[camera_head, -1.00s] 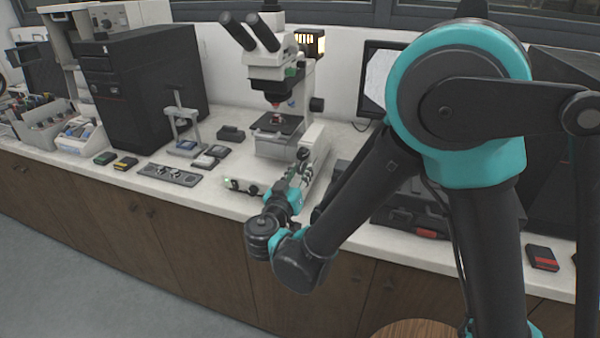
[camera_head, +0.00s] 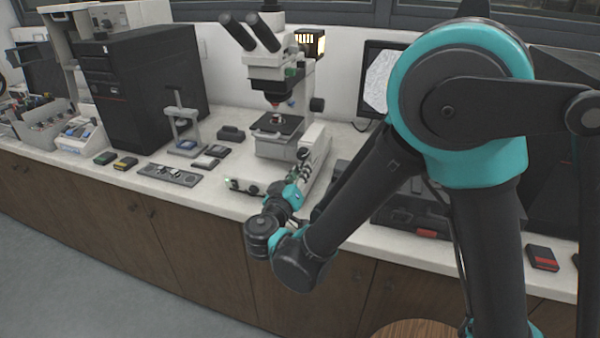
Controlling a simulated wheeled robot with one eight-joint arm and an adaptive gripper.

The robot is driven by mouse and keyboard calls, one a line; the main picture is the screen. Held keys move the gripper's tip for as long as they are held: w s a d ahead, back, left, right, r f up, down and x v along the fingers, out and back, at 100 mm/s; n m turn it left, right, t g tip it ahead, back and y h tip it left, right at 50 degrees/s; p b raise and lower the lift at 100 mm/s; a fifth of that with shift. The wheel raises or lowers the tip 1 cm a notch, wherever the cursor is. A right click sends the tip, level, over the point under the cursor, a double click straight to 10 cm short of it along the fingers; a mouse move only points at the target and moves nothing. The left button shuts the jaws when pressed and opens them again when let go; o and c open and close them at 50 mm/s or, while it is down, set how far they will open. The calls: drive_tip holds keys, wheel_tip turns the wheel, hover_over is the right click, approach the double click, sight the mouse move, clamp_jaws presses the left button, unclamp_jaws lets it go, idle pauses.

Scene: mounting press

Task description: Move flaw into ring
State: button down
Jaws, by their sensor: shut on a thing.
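The white microscope (camera_head: 280,62) stands at the back of the bench, with its dark stage (camera_head: 277,124) under the objective. The monitor (camera_head: 379,82) to its right is partly covered by my arm and shows a pale, grainy picture. I cannot make out a flaw or a ring on it at this size. My gripper (camera_head: 303,158) is at the front right of the microscope, low beside its base. It is shut on a small part there; my fingers and wrist hide most of that part.
A slotted grey plate (camera_head: 170,174), small dark blocks (camera_head: 218,151) and a grey stand (camera_head: 184,130) lie left of the microscope. A black computer tower (camera_head: 145,90) stands behind them. A dark case (camera_head: 410,215) sits under my arm at right.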

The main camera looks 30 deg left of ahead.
drive_tip(key=c, duration=1.3)
unclamp_jaws()
drive_tip(key=s, duration=0.4)
drive_tip(key=s+d, duration=0.1)
drive_tip(key=s, duration=0.7)
drive_tip(key=shift+d, duration=0.25)
